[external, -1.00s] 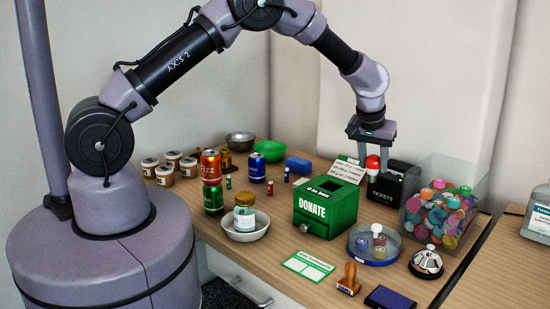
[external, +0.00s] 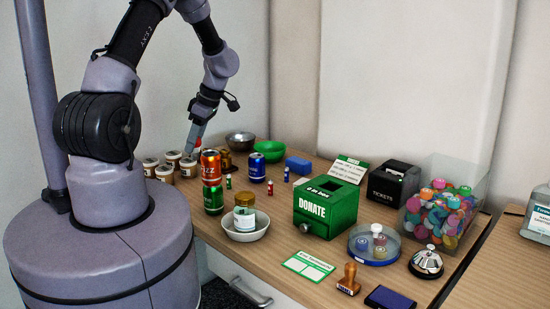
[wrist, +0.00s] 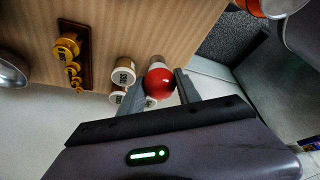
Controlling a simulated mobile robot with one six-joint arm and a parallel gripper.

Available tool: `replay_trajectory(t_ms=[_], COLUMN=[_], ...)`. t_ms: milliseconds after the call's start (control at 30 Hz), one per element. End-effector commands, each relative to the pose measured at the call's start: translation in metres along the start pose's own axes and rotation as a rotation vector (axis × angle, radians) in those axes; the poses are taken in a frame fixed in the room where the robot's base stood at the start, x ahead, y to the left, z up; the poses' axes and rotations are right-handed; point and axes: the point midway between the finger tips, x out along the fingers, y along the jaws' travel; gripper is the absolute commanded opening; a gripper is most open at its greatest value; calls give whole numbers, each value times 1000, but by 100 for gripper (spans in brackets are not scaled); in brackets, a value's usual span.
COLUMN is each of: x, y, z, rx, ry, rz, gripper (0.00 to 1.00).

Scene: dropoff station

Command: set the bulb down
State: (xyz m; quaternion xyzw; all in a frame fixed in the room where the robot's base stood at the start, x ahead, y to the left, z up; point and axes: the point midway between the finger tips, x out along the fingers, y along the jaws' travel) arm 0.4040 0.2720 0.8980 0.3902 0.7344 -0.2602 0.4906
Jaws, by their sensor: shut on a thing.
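The bulb (wrist: 159,83) is red and round with a pale base. In the wrist view it sits between the two fingers of my gripper (wrist: 152,93), which is shut on it. In the external view my gripper (external: 196,132) hangs at the back left of the table, over the lidded tubs (external: 188,166). The bulb is mostly hidden there. In the wrist view the bulb overlaps the tubs (wrist: 123,75), and I cannot tell the height between them.
Brass weights on a wooden block (wrist: 84,70) stand near the tubs. A metal bowl (external: 240,141), a green bowl (external: 269,151) and stacked cans (external: 212,196) are close by. The donation box (external: 327,207) and ticket box (external: 394,181) stand farther right.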

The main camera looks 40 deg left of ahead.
Motion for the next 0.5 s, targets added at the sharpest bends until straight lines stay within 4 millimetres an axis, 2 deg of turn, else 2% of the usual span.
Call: replay_trajectory(t_ms=[100,500], x=[15,95], y=[-3,-3], z=[0,34], rx=[-25,-21], ry=[0,-1], rz=[-12,-10], gripper=[14,14])
